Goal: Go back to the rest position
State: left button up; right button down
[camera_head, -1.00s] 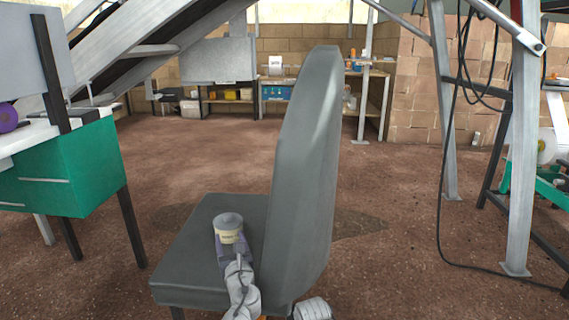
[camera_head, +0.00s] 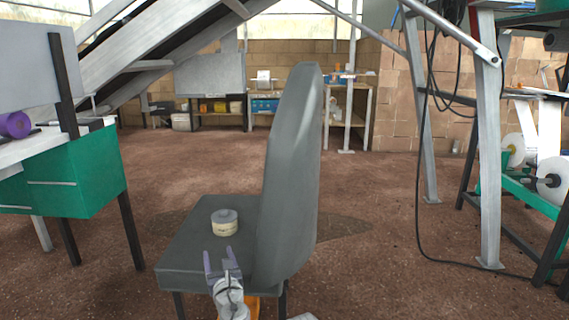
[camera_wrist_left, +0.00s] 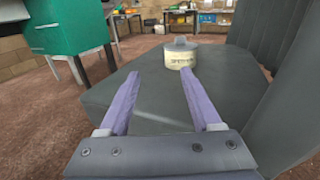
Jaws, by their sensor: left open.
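My left gripper (camera_head: 221,262) is open and empty at the near edge of the grey chair seat, its two purple fingers spread apart. In the left wrist view its fingers (camera_wrist_left: 160,95) point over the seat with nothing between them. A round cream container with a grey lid (camera_head: 224,223) stands upright on the seat (camera_head: 185,250), beyond the fingertips and apart from them. The container also shows in the left wrist view (camera_wrist_left: 180,55). My right gripper is not visible; only a small grey piece shows at the bottom edge of the head view.
The tall chair backrest (camera_head: 290,170) rises right of the container. A green cabinet table (camera_head: 75,170) stands at the left. A metal frame leg (camera_head: 489,150) with hanging cables and a rack with white rolls (camera_head: 552,180) are at the right. The brown floor behind the chair is clear.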

pick_arm(q)
jog(key=s+d+f+n+g+p, duration=0.1)
jog(key=s+f+n+g+p, duration=0.4)
jog(key=n, duration=0.5)
jog(key=s+d+f+n+g+p, duration=0.1)
jog(key=s+f+n+g+p, duration=0.25)
jog(key=s+n+g, duration=0.45)
jog(key=s+d+n+g+h+p, duration=0.4)
jog(key=s+d+n+h+p, duration=0.1)
jog(key=s+d+n, duration=0.55)
notch_tip(320, 180, up, 38)
jog(key=p, duration=3.7)
jog(key=shift+a+f+m, duration=0.25)
jog(key=shift+m, duration=0.1)
jog(key=shift+w, duration=0.1)
